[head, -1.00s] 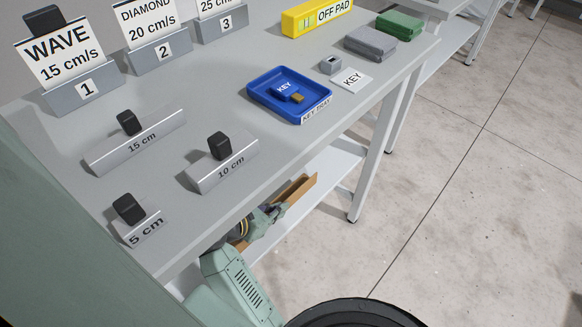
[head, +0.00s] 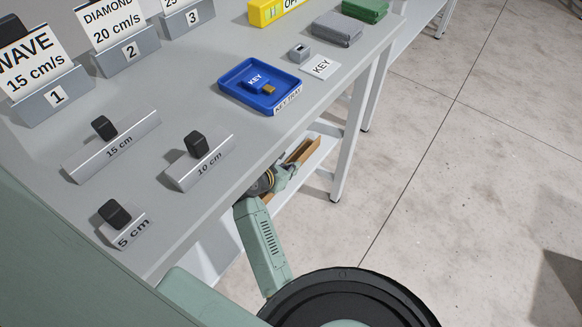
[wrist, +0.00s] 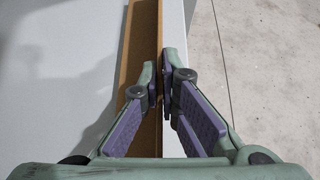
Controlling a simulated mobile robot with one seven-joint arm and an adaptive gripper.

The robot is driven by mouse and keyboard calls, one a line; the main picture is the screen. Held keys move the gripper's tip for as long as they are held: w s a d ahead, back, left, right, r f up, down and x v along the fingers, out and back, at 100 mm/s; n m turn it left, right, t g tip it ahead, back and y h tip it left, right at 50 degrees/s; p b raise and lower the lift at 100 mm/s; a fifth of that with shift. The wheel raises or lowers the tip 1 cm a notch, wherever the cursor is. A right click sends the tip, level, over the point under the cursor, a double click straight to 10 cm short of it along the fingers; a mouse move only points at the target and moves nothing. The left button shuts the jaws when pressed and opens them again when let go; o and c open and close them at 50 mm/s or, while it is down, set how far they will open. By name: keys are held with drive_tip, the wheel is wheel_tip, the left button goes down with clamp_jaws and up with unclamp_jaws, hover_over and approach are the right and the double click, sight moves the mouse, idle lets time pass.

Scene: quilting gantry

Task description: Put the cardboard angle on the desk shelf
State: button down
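The cardboard angle (wrist: 141,45) is a long brown L-shaped strip running away from me in the wrist view. Its far part also shows in the head view (head: 302,152), just below the desk's front edge. My gripper (wrist: 160,80) has one finger on each side of the upright wall and is shut on it. The white shelf (wrist: 60,50) under the desk lies below and left of the angle. I cannot tell whether the angle touches the shelf. In the head view my gripper (head: 284,176) is partly hidden by the arm.
The grey desk top (head: 195,105) holds a blue key tray (head: 235,92), black-knobbed 15, 10 and 5 cm blocks, numbered sign holders and a yellow OFF PAD block (head: 265,12). A white desk leg (head: 350,140) stands near the angle's far end. The floor to the right is clear.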

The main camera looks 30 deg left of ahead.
drive_tip(key=shift+f, duration=0.25)
drive_tip(key=c, duration=2.3)
unclamp_jaws()
drive_tip(key=shift+f, duration=0.1)
drive_tip(key=o, duration=0.5)
drive_tip(key=shift+r, duration=0.3)
drive_tip(key=v, duration=1.2)
drive_tip(key=shift+s+f+b, duration=0.1)
drive_tip(key=shift+f+b, duration=0.05)
drive_tip(key=shift+b, duration=0.2)
